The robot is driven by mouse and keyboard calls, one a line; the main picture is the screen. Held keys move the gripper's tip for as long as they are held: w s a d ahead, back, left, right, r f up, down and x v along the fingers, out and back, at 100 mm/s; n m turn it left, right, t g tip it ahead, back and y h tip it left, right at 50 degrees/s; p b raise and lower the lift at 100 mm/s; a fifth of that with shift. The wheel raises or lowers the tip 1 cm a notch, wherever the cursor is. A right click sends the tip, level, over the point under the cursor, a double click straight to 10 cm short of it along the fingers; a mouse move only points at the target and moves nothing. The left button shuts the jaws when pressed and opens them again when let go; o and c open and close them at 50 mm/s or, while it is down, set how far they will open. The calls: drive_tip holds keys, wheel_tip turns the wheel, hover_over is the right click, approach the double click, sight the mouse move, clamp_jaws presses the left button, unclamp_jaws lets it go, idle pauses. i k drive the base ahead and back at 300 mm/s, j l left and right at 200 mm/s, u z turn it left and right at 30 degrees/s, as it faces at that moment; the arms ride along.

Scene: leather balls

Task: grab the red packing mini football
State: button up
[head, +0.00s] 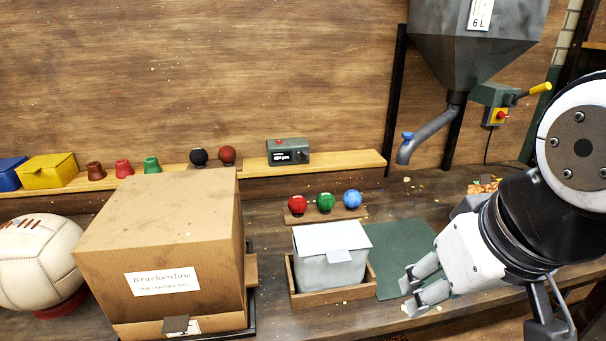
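A bright red mini ball (297,204) sits at the left end of a small wooden stand (346,214), beside a green ball (326,202) and a blue ball (352,199). A darker red-brown ball (227,154) sits on the back shelf next to a black ball (198,156). My gripper (407,296) is at the right, low over the bench front, to the right of and nearer than the red mini ball. Its two fingers point left with a gap between them, and nothing shows in it.
A large cardboard box (160,240) stands left of the stand. A white box (331,262) in a wooden tray (305,298) stands just in front of the stand. A green mat (405,250) lies to the right. A grey hopper spout (430,133) hangs at the back right.

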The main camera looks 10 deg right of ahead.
sight(297, 203)
drive_tip(key=i+j, duration=0.15)
drive_tip(key=i, duration=0.25)
drive_tip(key=i+j+u, duration=0.1)
drive_tip(key=i, duration=0.35)
